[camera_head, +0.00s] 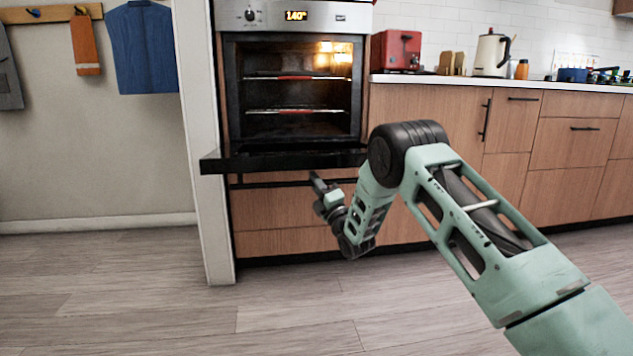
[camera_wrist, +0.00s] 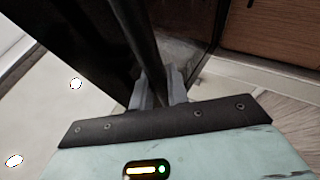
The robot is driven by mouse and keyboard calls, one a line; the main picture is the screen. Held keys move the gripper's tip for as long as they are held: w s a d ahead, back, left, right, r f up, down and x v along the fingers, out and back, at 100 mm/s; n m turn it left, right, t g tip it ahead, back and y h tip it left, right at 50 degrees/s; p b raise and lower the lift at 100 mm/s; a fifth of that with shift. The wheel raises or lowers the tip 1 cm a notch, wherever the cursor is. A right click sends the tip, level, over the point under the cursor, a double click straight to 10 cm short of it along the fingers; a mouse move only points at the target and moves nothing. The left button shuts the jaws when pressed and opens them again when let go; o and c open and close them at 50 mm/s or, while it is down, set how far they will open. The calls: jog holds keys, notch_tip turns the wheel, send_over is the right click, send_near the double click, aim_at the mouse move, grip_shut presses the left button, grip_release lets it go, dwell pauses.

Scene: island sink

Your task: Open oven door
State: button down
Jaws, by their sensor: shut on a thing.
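The oven (camera_head: 292,95) stands at the upper middle in the head view, its lit interior exposed. Its black door (camera_head: 255,161) is swung down to about level and is seen nearly edge-on. The dark handle bar (camera_head: 265,183) shows just below the door. My gripper (camera_head: 317,182) is at the handle, below the right half of the door. In the wrist view, my gripper (camera_wrist: 160,88) has its two grey fingers shut around the dark handle bar (camera_wrist: 139,38), with the dark door panel (camera_wrist: 85,50) behind it.
Wooden drawers (camera_head: 285,210) lie below the oven. Cabinets (camera_head: 425,120) and a counter with a red toaster (camera_head: 396,50) and a kettle (camera_head: 491,55) stand to the right. A white wall end (camera_head: 203,220) is close on the left. The floor (camera_head: 150,290) in front is clear.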

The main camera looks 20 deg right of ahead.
jog(key=shift+f, duration=0.1)
dwell(0.3)
jog(key=c, duration=1.4)
grip_release()
jog(key=shift+o, duration=0.2)
jog(key=shift+s, duration=0.1)
jog(key=b+v, duration=0.1)
jog(key=v, duration=1.6)
jog(key=shift+s, duration=0.2)
jog(key=shift+d, duration=0.1)
